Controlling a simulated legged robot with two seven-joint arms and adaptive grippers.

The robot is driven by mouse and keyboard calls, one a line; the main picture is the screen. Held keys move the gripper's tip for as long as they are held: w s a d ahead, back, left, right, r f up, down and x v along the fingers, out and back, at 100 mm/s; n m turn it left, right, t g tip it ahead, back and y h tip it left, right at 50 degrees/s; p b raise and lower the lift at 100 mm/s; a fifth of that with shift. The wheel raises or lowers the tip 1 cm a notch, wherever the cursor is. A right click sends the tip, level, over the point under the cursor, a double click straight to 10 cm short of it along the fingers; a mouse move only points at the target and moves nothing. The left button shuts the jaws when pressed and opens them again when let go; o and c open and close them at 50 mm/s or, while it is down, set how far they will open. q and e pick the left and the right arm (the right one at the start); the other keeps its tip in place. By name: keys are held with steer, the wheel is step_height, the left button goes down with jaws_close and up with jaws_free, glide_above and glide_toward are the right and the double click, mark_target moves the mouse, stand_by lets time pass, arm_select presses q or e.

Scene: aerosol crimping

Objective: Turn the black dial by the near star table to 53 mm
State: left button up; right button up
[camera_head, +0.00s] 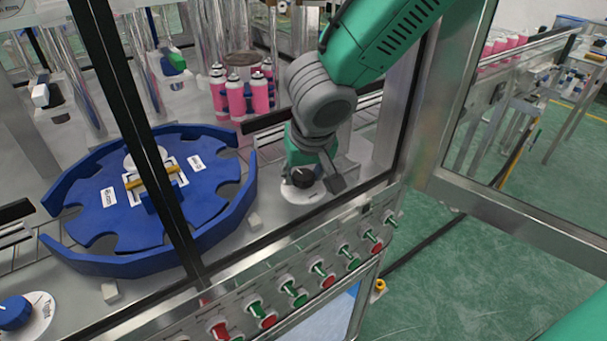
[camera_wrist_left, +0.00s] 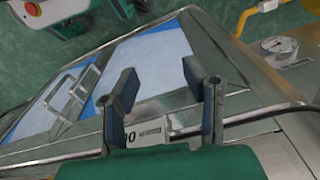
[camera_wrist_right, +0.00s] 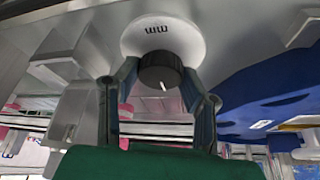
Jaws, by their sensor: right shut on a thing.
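The black dial (camera_head: 302,178) sits on a round white plate (camera_head: 297,194) to the right of the blue star table (camera_head: 245,203). In the right wrist view the dial (camera_wrist_right: 160,70) shows a white pointer line, and its plate reads "mm"; scale numbers cannot be read. My right gripper (camera_head: 316,182) is at the dial, with one finger on each side and shut on it. In the left wrist view my left gripper (camera_wrist_left: 157,80) is open and empty, over a machine panel away from the dial; the head view does not show it.
Pink aerosol cans (camera_head: 237,97) stand behind the dial. A blue dial (camera_head: 14,313) is at the lower left. A row of red and green buttons (camera_head: 295,292) runs along the machine front. A metal frame post (camera_head: 130,130) crosses before the star table.

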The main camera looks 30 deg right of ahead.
steer(key=shift+n+b, duration=0.45)
steer(key=shift+n, duration=0.15)
steer(key=shift+n+y, duration=0.5)
steer(key=shift+n, duration=0.3)
steer(key=shift+r+n+y+p, duration=0.15)
steer(key=shift+n+y+p, duration=0.3)
steer(key=shift+n, duration=0.65)
steer(key=shift+w+d+n+y+p, duration=0.1)
steer(key=shift+n+y+p, duration=0.35)
steer(key=shift+n+p, duration=0.75)
steer(key=o, duration=1.1)
steer(key=shift+o, duration=0.2)
